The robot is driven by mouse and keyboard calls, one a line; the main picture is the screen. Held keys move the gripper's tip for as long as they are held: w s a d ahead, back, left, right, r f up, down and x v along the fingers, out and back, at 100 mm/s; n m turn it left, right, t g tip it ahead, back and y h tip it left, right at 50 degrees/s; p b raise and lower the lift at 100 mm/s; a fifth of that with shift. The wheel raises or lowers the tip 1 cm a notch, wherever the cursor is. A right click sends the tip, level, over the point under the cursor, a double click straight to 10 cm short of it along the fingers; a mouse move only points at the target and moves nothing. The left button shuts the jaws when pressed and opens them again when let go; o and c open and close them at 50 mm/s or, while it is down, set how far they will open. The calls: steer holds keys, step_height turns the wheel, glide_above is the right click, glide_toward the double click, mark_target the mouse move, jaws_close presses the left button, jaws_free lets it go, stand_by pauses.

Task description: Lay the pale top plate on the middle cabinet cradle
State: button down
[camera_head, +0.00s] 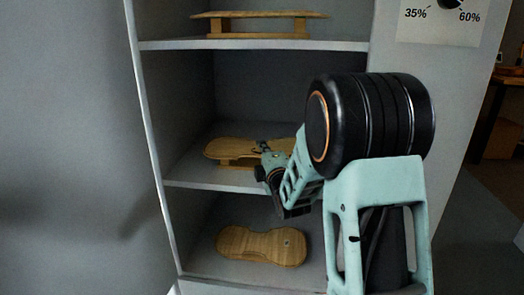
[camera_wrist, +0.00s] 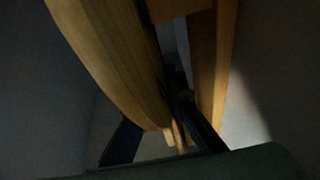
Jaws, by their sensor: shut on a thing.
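The pale top plate (camera_head: 228,149) is in the middle bay of the cabinet, over the middle cradle (camera_head: 236,162). My gripper (camera_head: 265,158) is at the plate's front edge and is shut on it. In the wrist view the plate (camera_wrist: 115,60) fills the upper left, with its edge between the dark fingers of my gripper (camera_wrist: 168,138). A wooden part of the cradle (camera_wrist: 205,75) shows close on the right there. I cannot tell whether the plate rests fully on the cradle; my arm hides its right end.
The top shelf (camera_head: 160,45) bears another wooden plate (camera_head: 260,14) on a cradle. A brown violin-shaped plate (camera_head: 262,246) is in the bottom bay. The middle shelf's front edge (camera_head: 205,187) runs just below my gripper. A humidity dial sheet (camera_head: 437,25) is on the cabinet's right side.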

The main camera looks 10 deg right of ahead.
stand_by(0.3)
steer(key=c, duration=1.9)
jaws_free()
steer(key=shift+c, duration=0.2)
steer(key=shift+s, duration=0.1)
